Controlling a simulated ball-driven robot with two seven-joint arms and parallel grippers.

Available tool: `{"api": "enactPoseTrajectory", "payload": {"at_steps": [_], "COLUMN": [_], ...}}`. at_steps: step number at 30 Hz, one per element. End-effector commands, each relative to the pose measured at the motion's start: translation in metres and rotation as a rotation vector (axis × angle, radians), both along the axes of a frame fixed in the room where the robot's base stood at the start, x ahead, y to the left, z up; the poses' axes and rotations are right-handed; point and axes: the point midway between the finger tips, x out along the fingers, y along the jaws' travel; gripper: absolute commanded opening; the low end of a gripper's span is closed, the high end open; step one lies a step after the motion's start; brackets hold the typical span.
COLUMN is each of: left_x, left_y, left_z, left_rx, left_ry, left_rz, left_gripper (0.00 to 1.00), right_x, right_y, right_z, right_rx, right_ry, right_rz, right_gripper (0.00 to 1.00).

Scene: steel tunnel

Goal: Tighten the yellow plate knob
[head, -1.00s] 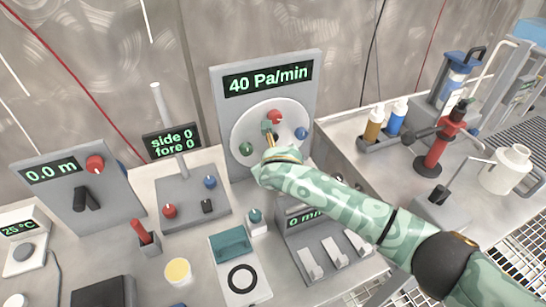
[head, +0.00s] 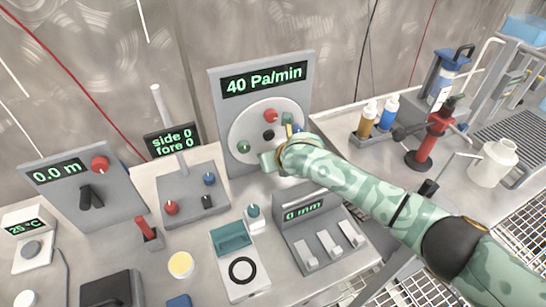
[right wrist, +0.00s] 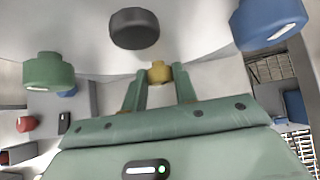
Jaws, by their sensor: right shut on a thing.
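The yellow plate knob (right wrist: 159,72) is between the two green fingers of my right gripper (right wrist: 159,82) in the right wrist view. The gripper is shut on it. In the head view my right gripper covers the lower part of the round white plate (head: 238,127) and hides the yellow knob. A black knob (head: 268,135) sits at the plate's middle, with red (head: 270,115), green (head: 243,147) and blue (head: 301,134) knobs around it. The panel display (head: 264,80) reads 40 Pa/min. My left gripper is not in view.
A lever panel with a 0 mm display (head: 305,211) stands below my right forearm. A joystick panel (head: 180,190) stands left of the plate. Bottles (head: 368,120) and a red stand (head: 436,140) are on the right.

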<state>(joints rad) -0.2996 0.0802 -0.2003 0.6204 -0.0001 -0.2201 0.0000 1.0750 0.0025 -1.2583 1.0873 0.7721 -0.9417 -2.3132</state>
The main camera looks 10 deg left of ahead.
Motion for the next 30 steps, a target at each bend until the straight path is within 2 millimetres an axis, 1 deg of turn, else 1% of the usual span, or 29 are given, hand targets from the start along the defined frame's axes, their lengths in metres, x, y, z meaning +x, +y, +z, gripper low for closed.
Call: {"api": "enactPoseTrajectory", "payload": {"at_steps": [4,5,6,7,14,17,20,23,27,30], "left_x": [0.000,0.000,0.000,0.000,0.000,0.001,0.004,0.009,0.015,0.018], "left_y": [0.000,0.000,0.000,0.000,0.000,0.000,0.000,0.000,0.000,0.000], "left_z": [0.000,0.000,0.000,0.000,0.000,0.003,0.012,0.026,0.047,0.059], "left_rx": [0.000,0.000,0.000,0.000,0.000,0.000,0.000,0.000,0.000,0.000], "left_ry": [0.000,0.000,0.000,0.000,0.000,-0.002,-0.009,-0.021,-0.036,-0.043], "left_rz": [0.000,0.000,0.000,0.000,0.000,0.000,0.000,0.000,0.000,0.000], "left_gripper": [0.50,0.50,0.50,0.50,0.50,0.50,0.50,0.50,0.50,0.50], "right_x": [0.000,0.000,0.000,0.000,0.000,-0.002,-0.008,-0.020,-0.043,-0.059], "right_y": [-0.001,-0.001,-0.001,-0.001,0.000,-0.002,-0.007,-0.016,-0.032,-0.044], "right_z": [0.000,0.000,0.000,0.000,0.000,0.003,0.015,0.033,0.062,0.081], "right_rx": [-0.002,-0.002,-0.002,-0.002,-0.002,-0.002,-0.002,-0.002,-0.002,-0.002], "right_ry": [0.000,0.000,0.000,0.000,0.000,-0.002,-0.002,-0.006,-0.007,-0.005], "right_rz": [-0.001,-0.001,-0.001,-0.001,-0.001,0.000,0.000,0.001,0.001,0.001], "right_gripper": [0.06,0.34,0.45,0.50,0.50,0.50,0.50,0.50,0.50,0.50]}}
